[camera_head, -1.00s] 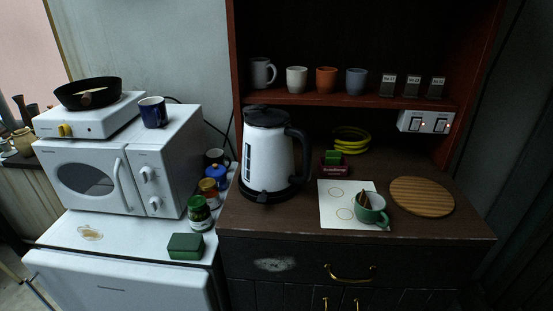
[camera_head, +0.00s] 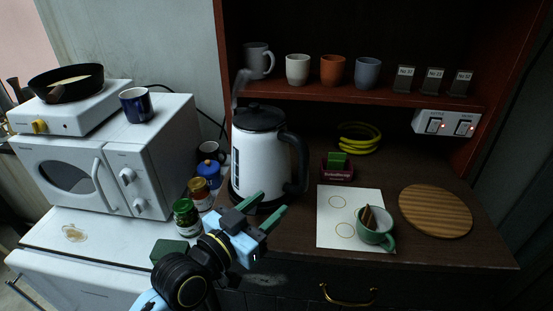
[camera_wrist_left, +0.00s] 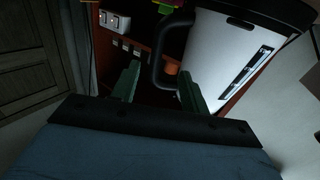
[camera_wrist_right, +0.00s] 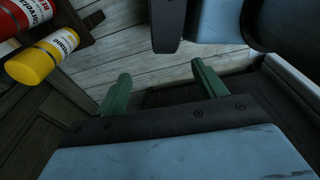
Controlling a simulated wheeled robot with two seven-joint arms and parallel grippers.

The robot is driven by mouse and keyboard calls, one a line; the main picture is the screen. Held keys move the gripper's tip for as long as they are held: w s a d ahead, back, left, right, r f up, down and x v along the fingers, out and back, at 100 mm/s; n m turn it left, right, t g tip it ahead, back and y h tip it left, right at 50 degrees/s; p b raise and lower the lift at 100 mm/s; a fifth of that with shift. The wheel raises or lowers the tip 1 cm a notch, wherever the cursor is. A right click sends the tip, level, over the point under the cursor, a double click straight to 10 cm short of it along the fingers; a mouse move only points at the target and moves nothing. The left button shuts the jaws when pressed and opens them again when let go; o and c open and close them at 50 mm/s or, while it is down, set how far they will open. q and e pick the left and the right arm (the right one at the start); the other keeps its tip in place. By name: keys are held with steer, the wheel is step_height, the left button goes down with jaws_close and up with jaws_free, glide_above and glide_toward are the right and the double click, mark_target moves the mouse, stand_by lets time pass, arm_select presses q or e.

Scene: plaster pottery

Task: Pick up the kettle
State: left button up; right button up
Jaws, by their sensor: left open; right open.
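The white kettle (camera_head: 258,165) with black lid, base and handle stands upright on the brown cabinet top. Its black handle (camera_head: 298,165) is on its right side. My left gripper (camera_head: 268,206) is open and empty, low in front of the kettle. In the left wrist view the kettle (camera_wrist_left: 235,55) is at the upper right. There the handle (camera_wrist_left: 160,60) shows between and beyond the open fingers, with no clear contact. My right gripper (camera_wrist_right: 160,72) is open and empty in the right wrist view, and is not in the head view.
A green mug (camera_head: 375,232) on a white sheet (camera_head: 334,228) and a round wooden board (camera_head: 435,211) are right of the kettle. Jars (camera_head: 187,217) stand left, beside the microwave (camera_head: 85,175). A shelf of mugs (camera_head: 333,70) is behind. Red and yellow containers (camera_wrist_right: 42,60) show in the right wrist view.

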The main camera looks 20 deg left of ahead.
mark_target(300, 178)
arm_select(q)
steer(key=x, duration=0.6)
steer(key=shift+d+r, duration=0.1)
steer(key=shift+r, duration=0.05)
steer(key=shift+w+d, duration=0.15)
steer(key=shift+w, duration=0.4)
steer(key=x, duration=0.4)
steer(key=shift+w+p, duration=0.2)
steer(key=shift+p, duration=0.2)
steer(key=shift+w+d, duration=0.15)
steer(key=shift+w, duration=0.15)
steer(key=shift+c, duration=1.3)
jaws_close()
arm_select(e)
steer(key=s, duration=0.3)
steer(key=shift+r, duration=0.35)
